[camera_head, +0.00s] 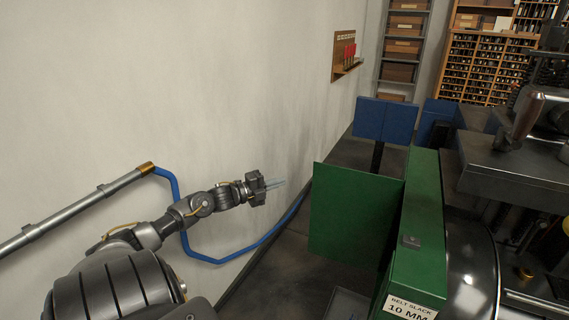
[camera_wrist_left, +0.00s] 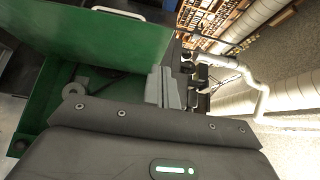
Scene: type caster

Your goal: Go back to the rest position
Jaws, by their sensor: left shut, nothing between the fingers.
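My left gripper (camera_head: 274,184) is stretched out in front of the pale wall in the head view. It is shut and empty, its thin fingers together and pointing right toward a green panel. In the left wrist view the closed fingers (camera_wrist_left: 162,88) show at the middle, with green metal behind them. The fingertips look apart from the panel in the head view. My right gripper is in neither view.
The green panel (camera_head: 345,215) stands beside a green machine housing (camera_head: 425,210) labelled "BELT SLACK 10 MM". A blue hose (camera_head: 215,262) runs along the wall below my left arm. Dark machinery (camera_head: 515,165) fills the right side. Shelves (camera_head: 480,65) stand at the back.

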